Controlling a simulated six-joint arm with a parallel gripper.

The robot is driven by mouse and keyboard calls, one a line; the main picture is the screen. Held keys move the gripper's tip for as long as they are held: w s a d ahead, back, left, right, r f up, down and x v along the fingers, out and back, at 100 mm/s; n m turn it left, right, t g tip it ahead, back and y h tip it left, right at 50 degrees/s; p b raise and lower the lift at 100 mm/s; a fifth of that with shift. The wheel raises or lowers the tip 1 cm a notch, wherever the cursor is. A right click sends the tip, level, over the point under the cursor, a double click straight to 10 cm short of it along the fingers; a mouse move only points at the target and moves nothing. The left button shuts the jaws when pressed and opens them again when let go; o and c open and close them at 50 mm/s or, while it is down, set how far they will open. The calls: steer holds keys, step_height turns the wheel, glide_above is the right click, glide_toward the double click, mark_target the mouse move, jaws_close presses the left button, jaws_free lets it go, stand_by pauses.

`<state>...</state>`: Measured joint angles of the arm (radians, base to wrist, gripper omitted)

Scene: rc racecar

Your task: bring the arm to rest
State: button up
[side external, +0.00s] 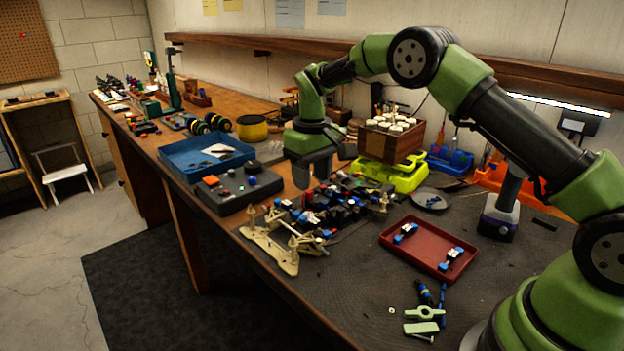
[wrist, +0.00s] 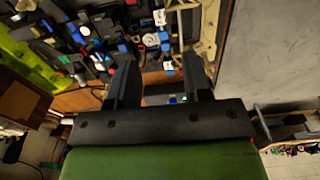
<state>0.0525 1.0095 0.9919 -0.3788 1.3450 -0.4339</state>
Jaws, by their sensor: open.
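My green arm arches over the workbench (side external: 330,290) from the right in the side external view. My gripper (side external: 312,176) hangs above the bench, fingers pointing down, behind the dark cluster of car parts (side external: 345,200). In the wrist view my gripper (wrist: 158,68) shows two black fingers spread apart with nothing held between them. Car parts with blue and white pieces (wrist: 125,40) lie beyond the fingertips. A cream chassis frame (side external: 268,240) sits at the bench's front edge. The exact height of the fingertips above the bench cannot be told.
A blue tray (side external: 180,163) and a dark grey box (side external: 225,203) stand left of my gripper. A wooden box of white-capped items (side external: 375,148) on a lime green holder (side external: 408,182) stands right. A red tray (side external: 400,255) lies nearer.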

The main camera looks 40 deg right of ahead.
stand_by(0.3)
steer(key=s+a+r+m+t, duration=0.1)
steer(key=s+r+t, duration=0.1)
steer(key=s+r, duration=0.45)
steer(key=s+a+r+m+t, duration=0.15)
steer(key=s+r, duration=0.25)
steer(key=r, duration=0.6)
steer(key=s+a+m+t+y, duration=0.1)
steer(key=s+a+t+y, duration=0.1)
steer(key=s, duration=1.5)
steer(key=shift+s+a+r+t, duration=0.2)
steer(key=shift+s+r+t, duration=0.2)
steer(key=shift+t, duration=0.45)
